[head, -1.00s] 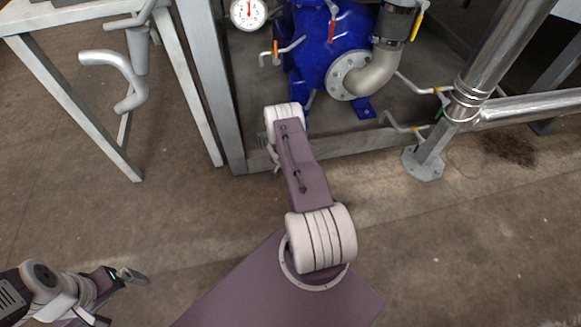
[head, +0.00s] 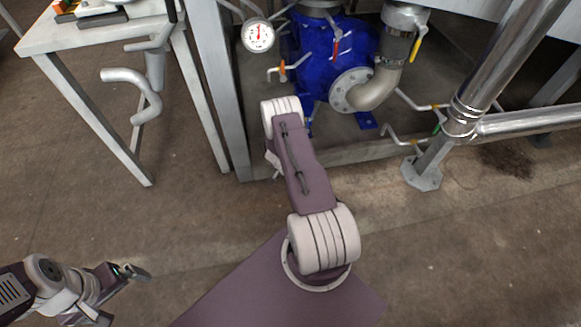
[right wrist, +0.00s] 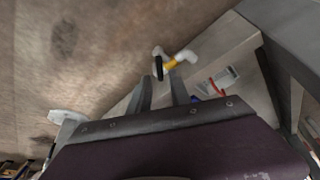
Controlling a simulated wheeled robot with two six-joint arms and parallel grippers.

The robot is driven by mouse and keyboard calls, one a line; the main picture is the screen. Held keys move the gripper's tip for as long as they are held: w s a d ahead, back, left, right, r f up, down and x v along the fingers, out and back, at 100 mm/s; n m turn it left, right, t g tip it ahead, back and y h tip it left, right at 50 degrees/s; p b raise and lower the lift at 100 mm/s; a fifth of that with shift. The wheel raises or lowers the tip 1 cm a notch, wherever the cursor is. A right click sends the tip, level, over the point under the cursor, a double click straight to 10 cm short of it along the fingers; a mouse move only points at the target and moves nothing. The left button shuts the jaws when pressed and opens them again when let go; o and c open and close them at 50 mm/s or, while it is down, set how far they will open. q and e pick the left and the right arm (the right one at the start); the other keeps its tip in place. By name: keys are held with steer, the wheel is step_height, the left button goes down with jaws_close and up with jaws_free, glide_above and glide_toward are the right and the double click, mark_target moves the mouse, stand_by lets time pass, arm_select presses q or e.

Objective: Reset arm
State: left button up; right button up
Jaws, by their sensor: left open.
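My left gripper (head: 136,272) is at the lower left of the head view, open and empty, with bare floor around it. My right arm (head: 303,180) reaches up the middle of the head view, and its own links hide its gripper there. In the right wrist view, two grey prongs (right wrist: 161,86) that look like my right gripper's fingers stick up past a dark bar.
A blue pump (head: 330,55) with a gauge (head: 257,35) stands behind a metal frame ahead of my right arm. A light table (head: 88,37) with items on it stands at the upper left. A steel pipe post (head: 428,165) stands at the right. Open floor lies between.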

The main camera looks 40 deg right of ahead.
stand_by(0.5)
steer(key=w+a+r+n+t+y+p, duration=0.1)
steer(key=w+a+r+n+y, duration=0.15)
steer(key=a+r, duration=0.55)
steer(key=w+a+r+n+t+y, duration=0.1)
steer(key=w+a+r+n, duration=0.2)
steer(key=a+r, duration=0.6)
steer(key=s+a+r+n+g+p, duration=0.1)
steer(key=s+a+r+n, duration=0.35)
steer(key=s+r, duration=0.4)
steer(key=s+a+r+n+g+p, duration=0.1)
steer(key=s+a+r+n+g, duration=0.15)
steer(key=s+a+r, duration=0.45)
step_height(320, 180, up, 39)
steer(key=s+d+p, duration=0.1)
steer(key=s+p, duration=0.1)
steer(key=p, duration=3.5)
steer(key=shift+s+d+t+y+p, duration=0.35)
steer(key=shift+d+t+y+p, duration=0.05)
steer(key=shift+t+y, duration=0.05)
